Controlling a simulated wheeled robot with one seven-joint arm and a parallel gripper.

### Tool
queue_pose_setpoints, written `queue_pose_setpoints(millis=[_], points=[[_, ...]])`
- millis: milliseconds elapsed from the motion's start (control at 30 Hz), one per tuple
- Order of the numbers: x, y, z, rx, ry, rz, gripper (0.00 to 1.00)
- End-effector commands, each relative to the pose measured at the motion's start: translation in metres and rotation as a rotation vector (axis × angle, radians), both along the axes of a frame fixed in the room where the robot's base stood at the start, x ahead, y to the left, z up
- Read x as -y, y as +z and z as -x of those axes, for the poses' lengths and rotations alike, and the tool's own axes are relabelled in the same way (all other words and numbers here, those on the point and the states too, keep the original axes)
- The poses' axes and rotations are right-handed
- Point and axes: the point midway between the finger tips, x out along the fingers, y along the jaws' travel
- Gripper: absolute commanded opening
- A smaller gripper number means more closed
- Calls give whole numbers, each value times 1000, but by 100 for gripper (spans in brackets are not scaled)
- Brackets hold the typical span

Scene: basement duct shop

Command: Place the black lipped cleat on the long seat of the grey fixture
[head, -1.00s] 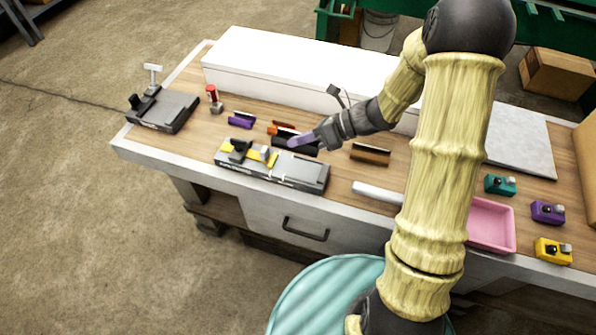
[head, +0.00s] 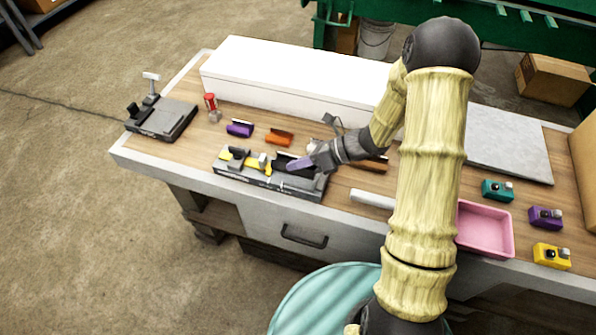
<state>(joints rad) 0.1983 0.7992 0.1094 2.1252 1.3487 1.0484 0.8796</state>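The black lipped cleat (head: 283,160) is in my gripper (head: 294,166), at the right part of the grey fixture (head: 232,173). The cleat lies roughly along the fixture's length, and the purple fingers cover part of it. I cannot tell whether it touches the seat or hangs just above it. The fixture stands near the bench's front edge. A yellow piece (head: 252,163) and dark clamp blocks occupy its left part. The right end of the long seat is partly hidden by my gripper and the cleat.
Purple (head: 240,129) and orange (head: 278,138) cleats lie behind the fixture; a brown one (head: 372,166) is partly behind my arm. A second clamp fixture (head: 162,119) and red-topped object (head: 211,107) stand left. A long white box (head: 290,75) lines the back; a pink tray (head: 484,230) is right.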

Motion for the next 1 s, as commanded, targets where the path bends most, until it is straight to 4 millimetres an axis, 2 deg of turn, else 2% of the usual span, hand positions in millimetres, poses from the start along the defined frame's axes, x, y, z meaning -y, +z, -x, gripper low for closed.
queue_pose_setpoints(millis=[233,633,700,767,1000], points=[[-1,-34,1,-3,1,0,0],[-2,-40,1,-1,4,0,0],[-2,-39,1,-1,4,1,16],[-2,-39,1,-1,4,1,27],[-2,-39,1,-1,4,1,27]])
